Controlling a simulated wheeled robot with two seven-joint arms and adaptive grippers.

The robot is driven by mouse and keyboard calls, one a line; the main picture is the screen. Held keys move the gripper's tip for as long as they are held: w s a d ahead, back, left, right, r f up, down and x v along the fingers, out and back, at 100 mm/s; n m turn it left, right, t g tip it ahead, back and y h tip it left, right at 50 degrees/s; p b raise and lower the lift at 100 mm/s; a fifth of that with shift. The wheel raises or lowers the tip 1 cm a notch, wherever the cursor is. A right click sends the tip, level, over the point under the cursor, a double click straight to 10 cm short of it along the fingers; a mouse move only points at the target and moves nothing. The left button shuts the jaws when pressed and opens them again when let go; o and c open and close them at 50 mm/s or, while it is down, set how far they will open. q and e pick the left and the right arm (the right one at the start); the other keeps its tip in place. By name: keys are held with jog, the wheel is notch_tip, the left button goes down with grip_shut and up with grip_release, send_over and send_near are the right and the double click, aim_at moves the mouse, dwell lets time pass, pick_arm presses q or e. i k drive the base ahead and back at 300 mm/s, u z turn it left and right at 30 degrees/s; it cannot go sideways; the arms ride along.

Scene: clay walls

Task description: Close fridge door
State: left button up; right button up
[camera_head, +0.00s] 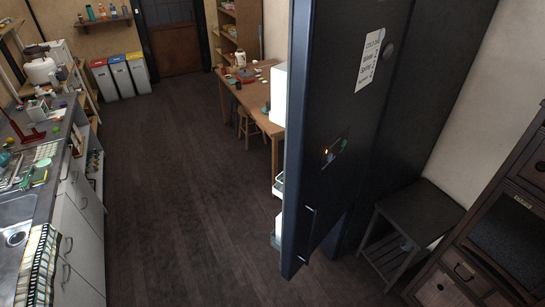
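The dark fridge door (335,120) stands open and swung out toward me, right of the picture's middle. A white note (370,59) and a small dispenser recess (333,152) show on its outer face, and a slim handle (306,232) is low near its left edge. White door shelves (278,186) stick out past its left edge. The dark fridge body (430,90) is partly visible behind and right of the door; its inside is hidden. Neither of my grippers is in view.
A wooden table (262,94) with a stool stands behind the door. A counter with a sink (15,217) runs along the left. A small dark side table (418,216) and a drawer cabinet (500,230) stand at the right. The floor between counter and door is clear.

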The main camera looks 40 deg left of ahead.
aim_at(332, 86)
jog(key=u, duration=0.55)
jog(key=i, duration=1)
